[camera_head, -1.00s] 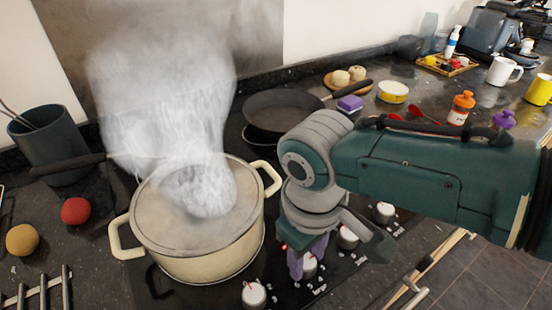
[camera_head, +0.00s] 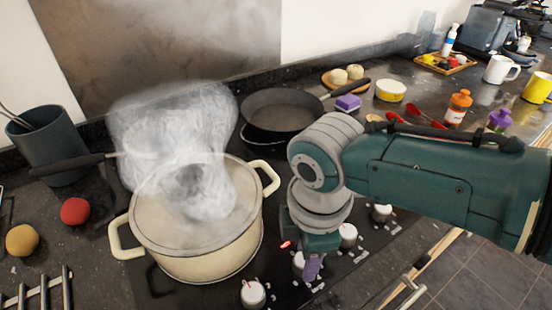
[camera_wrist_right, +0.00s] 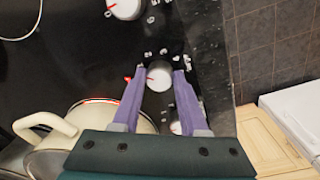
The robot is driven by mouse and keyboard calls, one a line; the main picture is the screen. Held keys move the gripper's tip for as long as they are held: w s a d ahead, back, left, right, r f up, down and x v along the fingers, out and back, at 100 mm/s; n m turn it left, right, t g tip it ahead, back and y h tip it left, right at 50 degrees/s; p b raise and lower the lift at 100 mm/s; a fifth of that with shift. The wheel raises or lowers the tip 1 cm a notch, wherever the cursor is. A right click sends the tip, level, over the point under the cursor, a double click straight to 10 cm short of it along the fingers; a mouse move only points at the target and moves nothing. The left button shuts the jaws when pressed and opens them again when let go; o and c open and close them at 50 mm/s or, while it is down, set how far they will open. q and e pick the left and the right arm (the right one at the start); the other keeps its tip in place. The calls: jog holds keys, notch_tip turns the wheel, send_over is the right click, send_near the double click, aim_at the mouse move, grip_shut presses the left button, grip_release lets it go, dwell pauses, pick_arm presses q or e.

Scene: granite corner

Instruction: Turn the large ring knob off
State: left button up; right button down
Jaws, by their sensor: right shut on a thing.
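My right gripper (camera_head: 310,268) points down at the row of stove knobs, at the second knob (camera_head: 299,262) from the front. In the right wrist view, the purple fingers of this gripper (camera_wrist_right: 160,73) are shut on that white, round knob (camera_wrist_right: 159,76), one on each side. A red mark shows at the knob's left edge. Other knobs stand in front (camera_head: 253,293) and behind (camera_head: 348,235). The white labels are too small to tell for certain which knob is the large ring's. A lidded cream pot (camera_head: 205,255) steams on the cooktop. My left gripper is not in view.
A dark frying pan (camera_head: 282,112) sits behind the pot. Red (camera_head: 75,211) and yellow (camera_head: 22,240) balls and a dark utensil holder (camera_head: 48,140) are at left. Bottles, mugs and a tray (camera_head: 446,66) stand at the right back. The counter edge runs along the right.

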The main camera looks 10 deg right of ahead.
jog(key=n, duration=0.3)
jog(key=shift+w+n, duration=0.1)
jog(key=shift+n, duration=0.2)
jog(key=shift+n+b, duration=0.5)
jog(key=shift+n, duration=1.4)
jog(key=shift+r, duration=0.1)
jog(key=shift+c, duration=2.2)
grip_release()
notch_tip(320, 180, up, 10)
jog(key=p, duration=0.2)
jog(key=shift+s, duration=0.2)
